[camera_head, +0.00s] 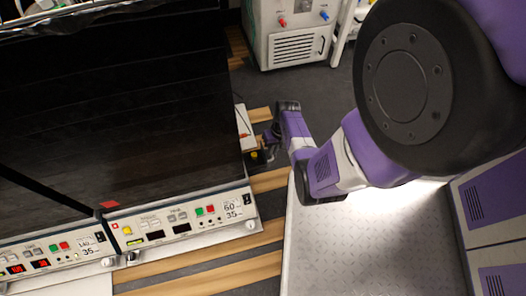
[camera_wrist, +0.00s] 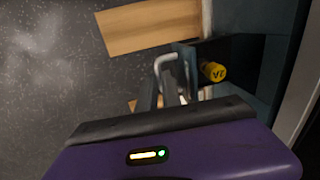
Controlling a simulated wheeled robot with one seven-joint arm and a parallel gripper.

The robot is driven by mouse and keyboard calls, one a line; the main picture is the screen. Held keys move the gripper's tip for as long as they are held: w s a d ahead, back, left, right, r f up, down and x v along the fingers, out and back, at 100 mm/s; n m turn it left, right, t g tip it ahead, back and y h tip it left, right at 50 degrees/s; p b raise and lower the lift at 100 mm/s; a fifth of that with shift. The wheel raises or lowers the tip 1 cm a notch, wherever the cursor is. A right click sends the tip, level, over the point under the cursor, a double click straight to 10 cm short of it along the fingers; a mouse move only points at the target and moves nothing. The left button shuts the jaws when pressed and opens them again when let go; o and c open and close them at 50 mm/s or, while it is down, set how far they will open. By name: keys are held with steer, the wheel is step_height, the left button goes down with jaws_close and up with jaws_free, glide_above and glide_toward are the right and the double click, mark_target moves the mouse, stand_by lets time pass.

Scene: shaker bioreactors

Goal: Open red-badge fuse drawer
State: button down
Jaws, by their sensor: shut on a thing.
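In the wrist view, my gripper (camera_wrist: 172,92) is shut on a pale, bent handle (camera_wrist: 168,60). The handle sits at a dark drawer-like housing (camera_wrist: 240,52) on the side of a unit. A yellow cylindrical part (camera_wrist: 213,71) with dark lettering sticks out just right of the handle. In the head view, my gripper (camera_head: 268,150) is low beside the right side of the dark-fronted shaker unit (camera_head: 150,110), partly hidden by my wrist. A red badge (camera_head: 109,205) shows at that unit's lower front edge. How far the drawer is out cannot be told.
The shaker unit's control panel (camera_head: 180,222) has several buttons and displays, with another panel (camera_head: 50,257) to its left. A white cabinet (camera_head: 290,45) with red and blue fittings stands at the back. Grey floor with wooden strips (camera_wrist: 150,27) lies left of the handle.

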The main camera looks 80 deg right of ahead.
steer(key=c, duration=1.5)
jaws_free()
steer(key=r+p, duration=0.1)
steer(key=r, duration=0.1)
steer(key=r+p, duration=0.2)
steer(key=r, duration=0.1)
steer(key=s+r+p, duration=0.1)
steer(key=r, duration=0.1)
steer(key=shift+s+d+r+p, duration=0.1)
steer(key=shift+d+r+p, duration=0.15)
steer(key=shift+r+p, duration=0.1)
